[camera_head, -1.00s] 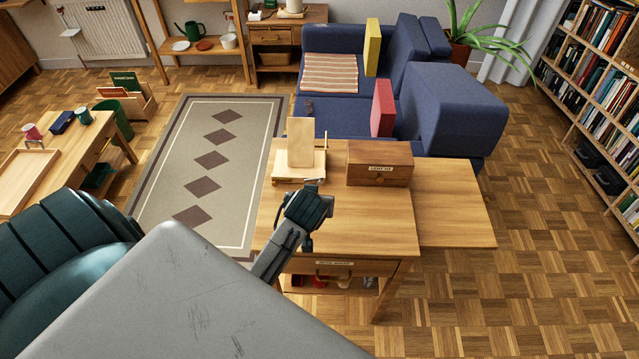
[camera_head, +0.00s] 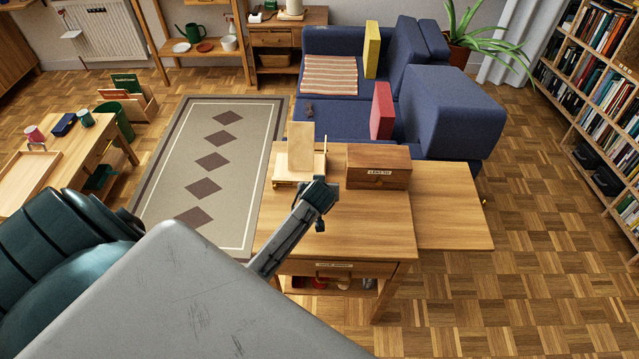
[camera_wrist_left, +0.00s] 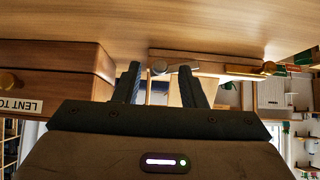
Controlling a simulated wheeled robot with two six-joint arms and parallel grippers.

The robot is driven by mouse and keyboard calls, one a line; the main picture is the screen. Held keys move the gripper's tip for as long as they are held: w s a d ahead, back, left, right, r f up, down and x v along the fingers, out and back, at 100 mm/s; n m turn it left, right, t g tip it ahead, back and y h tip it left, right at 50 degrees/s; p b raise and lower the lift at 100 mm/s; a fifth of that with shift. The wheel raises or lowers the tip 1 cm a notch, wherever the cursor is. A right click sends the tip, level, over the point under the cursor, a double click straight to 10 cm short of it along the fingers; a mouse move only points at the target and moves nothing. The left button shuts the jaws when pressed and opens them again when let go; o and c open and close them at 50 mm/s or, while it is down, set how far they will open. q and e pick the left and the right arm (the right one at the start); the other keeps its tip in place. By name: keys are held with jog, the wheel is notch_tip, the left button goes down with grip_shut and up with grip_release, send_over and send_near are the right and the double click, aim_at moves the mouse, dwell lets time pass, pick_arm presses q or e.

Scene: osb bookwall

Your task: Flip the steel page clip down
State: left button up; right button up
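A wooden book stand (camera_head: 301,146) with an upright back board and a low base stands at the far left of the desk. In the left wrist view, which looks upside down, a small steel clip (camera_wrist_left: 178,68) with a round end shows at the stand's front edge, just beyond my fingertips. In the head view my gripper hides the clip. My left gripper (camera_head: 321,189) is in front of the stand's right side. Its two dark fingers are apart in the left wrist view (camera_wrist_left: 160,84), with nothing visibly held between them. My right gripper is out of view.
A wooden box labelled "LENT TO" (camera_head: 378,167) stands close to the right of my left gripper; it also shows in the left wrist view (camera_wrist_left: 60,62). The desk top (camera_head: 375,225) is bare in front of it. A blue sofa (camera_head: 340,118) stands behind the desk.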

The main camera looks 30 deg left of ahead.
pick_arm(q)
jog(key=shift+w+f, duration=0.1)
jog(key=shift+c, duration=0.3)
grip_shut()
jog(key=shift+w+d+f+m+y, duration=0.1)
jog(key=shift+d+f+m+y, duration=0.05)
jog(key=shift+f+m+y, duration=0.15)
jog(key=shift+w+d+f+m+g+y+b, duration=0.15)
jog(key=shift+f+m+g+y+b, duration=0.25)
jog(key=shift+g+y, duration=0.25)
jog(key=shift+o, duration=0.3)
grip_release()
